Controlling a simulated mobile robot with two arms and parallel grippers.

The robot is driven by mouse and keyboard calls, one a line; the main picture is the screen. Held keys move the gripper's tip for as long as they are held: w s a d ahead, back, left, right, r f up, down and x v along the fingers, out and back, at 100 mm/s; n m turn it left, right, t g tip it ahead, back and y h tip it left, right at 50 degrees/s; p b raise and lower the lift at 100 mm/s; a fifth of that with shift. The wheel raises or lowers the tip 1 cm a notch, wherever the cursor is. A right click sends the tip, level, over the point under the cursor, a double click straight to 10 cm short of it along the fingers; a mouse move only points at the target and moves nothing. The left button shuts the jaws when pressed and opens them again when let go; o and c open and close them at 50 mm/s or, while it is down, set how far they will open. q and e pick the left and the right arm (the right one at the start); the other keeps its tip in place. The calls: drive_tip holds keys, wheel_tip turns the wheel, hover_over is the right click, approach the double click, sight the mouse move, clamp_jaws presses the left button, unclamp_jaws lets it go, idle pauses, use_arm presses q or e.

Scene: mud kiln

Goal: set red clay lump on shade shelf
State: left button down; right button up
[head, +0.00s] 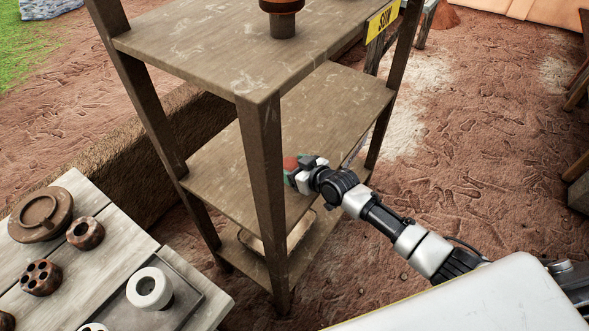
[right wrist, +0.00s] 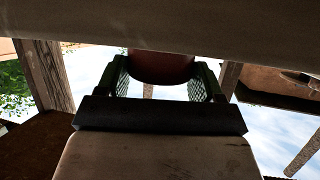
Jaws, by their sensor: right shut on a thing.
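The red clay lump (head: 290,162) is a small reddish piece at the tip of my right gripper (head: 297,170). In the right wrist view the lump (right wrist: 160,66) sits between the two green, textured fingers of the gripper (right wrist: 162,80), which are shut on it. In the head view the gripper is at the middle board (head: 335,105) of a wooden rack, below its top board. I cannot tell whether the lump touches the board. No shade label shows. My left gripper is not in view.
The rack's top board (head: 190,45) bears a yellow "SUN" sign (head: 382,20) and a dark reddish pot. A front post (head: 264,200) stands just left of the gripper. A low board (head: 245,265) holds a tray. A table (head: 90,260) with clay pieces stands at left.

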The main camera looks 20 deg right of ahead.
drive_tip(key=shift+f, duration=0.2)
drive_tip(key=shift+f, duration=0.2)
drive_tip(key=o, duration=1.1)
